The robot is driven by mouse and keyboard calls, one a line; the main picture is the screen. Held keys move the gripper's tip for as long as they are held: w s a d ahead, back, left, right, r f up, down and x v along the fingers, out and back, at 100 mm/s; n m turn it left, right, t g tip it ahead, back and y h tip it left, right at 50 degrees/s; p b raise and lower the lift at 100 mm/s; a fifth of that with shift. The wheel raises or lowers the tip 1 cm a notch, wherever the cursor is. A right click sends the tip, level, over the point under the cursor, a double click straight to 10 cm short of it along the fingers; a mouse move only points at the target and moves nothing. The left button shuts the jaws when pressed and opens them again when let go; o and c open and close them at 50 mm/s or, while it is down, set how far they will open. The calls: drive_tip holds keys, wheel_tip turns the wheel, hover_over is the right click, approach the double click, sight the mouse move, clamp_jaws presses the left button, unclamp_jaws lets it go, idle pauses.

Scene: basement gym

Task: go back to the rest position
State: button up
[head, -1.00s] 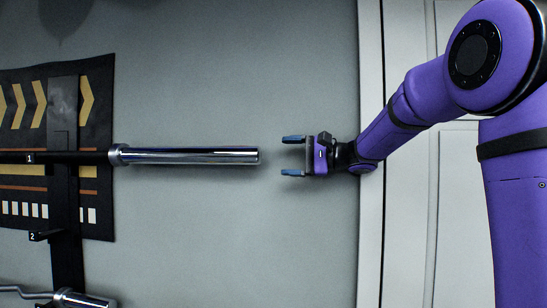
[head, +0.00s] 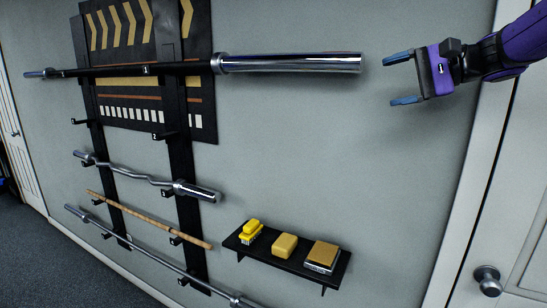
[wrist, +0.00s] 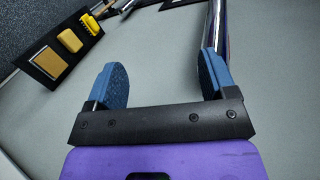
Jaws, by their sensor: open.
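My gripper (head: 402,79) is at the upper right of the head view, at the end of my purple arm. Its two blue fingers are wide apart with nothing between them. It points left, toward the chrome end of the top barbell (head: 290,63), with a visible gap in the head view. In the wrist view my gripper (wrist: 160,80) shows open and empty, and the chrome barbell end (wrist: 219,25) lies beyond the right finger. Whether they touch cannot be told there.
A wall rack (head: 188,220) holds several bars. A small black shelf (head: 281,259) below carries a yellow brush (head: 250,231), a yellow block (head: 284,245) and a tan-topped block (head: 322,256). A white door with a knob (head: 488,281) is at right. The wall between is bare.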

drive_tip(key=s+a+f+n+g+h, duration=0.1)
drive_tip(key=s+f+n+h, duration=0.2)
drive_tip(key=s, duration=0.4)
drive_tip(key=s+a+f+g+h, duration=0.1)
drive_tip(key=s+f+h, duration=0.2)
drive_tip(key=s+f, duration=0.3)
drive_tip(key=s+d+f+n+h, duration=0.2)
drive_tip(key=s+f+h, duration=0.1)
drive_tip(key=s, duration=0.3)
drive_tip(key=s+d+f+n+h, duration=0.2)
drive_tip(key=s+d+f+h, duration=0.1)
drive_tip(key=s, duration=0.4)
drive_tip(key=shift+s+d+f+t+h, duration=0.15)
drive_tip(key=shift+s+f+t+h, duration=0.2)
drive_tip(key=shift+f+h, duration=0.25)
